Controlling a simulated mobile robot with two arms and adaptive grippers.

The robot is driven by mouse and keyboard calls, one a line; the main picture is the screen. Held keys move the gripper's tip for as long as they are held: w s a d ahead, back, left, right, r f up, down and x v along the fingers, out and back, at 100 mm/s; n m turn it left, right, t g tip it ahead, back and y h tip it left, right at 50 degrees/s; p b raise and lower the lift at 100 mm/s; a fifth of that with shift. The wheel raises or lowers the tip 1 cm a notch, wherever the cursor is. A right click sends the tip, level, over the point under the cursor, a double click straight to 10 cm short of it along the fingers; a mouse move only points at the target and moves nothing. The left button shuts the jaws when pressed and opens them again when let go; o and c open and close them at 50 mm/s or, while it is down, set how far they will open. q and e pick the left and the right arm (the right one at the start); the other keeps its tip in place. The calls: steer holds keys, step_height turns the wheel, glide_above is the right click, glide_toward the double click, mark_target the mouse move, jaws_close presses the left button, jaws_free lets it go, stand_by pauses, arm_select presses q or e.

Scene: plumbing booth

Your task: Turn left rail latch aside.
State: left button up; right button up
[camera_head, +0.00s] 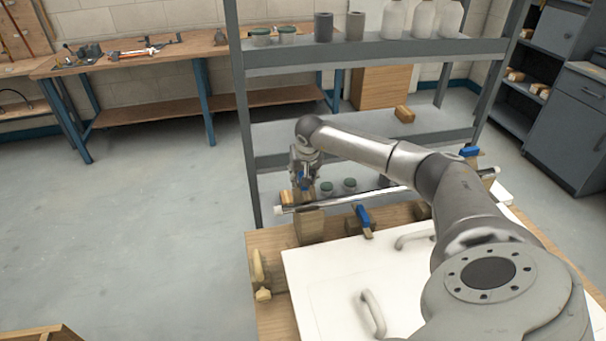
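A pale rail or pipe (335,201) runs along the back of the wooden bench, over wooden blocks. Blue latch-like parts sit along it: one in the middle (363,217) and one at the right (470,152). A small blue part (304,184) at the left end lies right under my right gripper (304,177), partly hidden by it. My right arm reaches in from the lower right, and its gripper points down there. Its fingers are too small to tell open from shut, and contact is unclear. My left gripper is out of view.
A white panel (310,275) with handles lies on the bench (270,242). A grey shelf unit (350,52) with jars and bottles stands close behind the rail. A workbench with tools (130,58) is at the back left. The floor at left is clear.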

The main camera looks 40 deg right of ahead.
steer(key=shift+c, duration=0.3)
jaws_close()
